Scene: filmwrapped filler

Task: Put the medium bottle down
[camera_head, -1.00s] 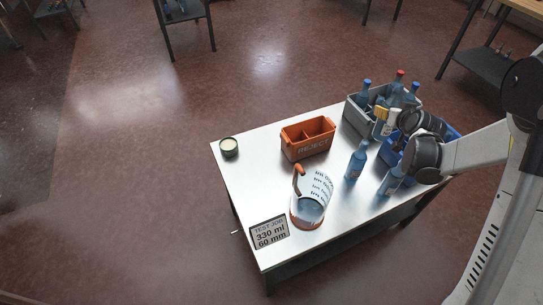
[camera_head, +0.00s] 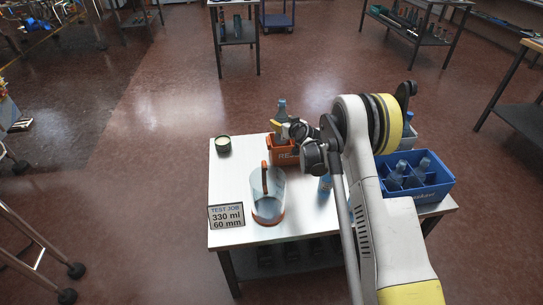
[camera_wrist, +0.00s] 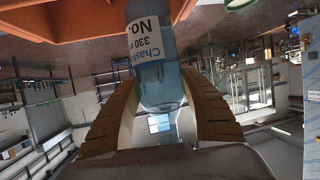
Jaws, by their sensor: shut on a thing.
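My gripper (camera_head: 280,127) is shut on a translucent blue bottle (camera_head: 282,107) at the orange reject box (camera_head: 284,153). In the head view the bottle stands roughly upright, its neck above the box; its lower part is hidden by the gripper and box. In the wrist view the bottle (camera_wrist: 160,88) sits between the two tan ribbed fingers, with a white label reading "330" in part. The box's orange walls (camera_wrist: 50,38) show at the top of that view. I cannot tell whether the bottle touches the box floor.
A clear jug with orange handle (camera_head: 267,209), a round tin (camera_head: 223,145) and a "330 ml 60 mm" sign (camera_head: 226,217) stand on the table (camera_head: 226,180). A blue bottle (camera_head: 325,184) is partly behind my arm. A blue crate (camera_head: 425,187) holding bottles is at right.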

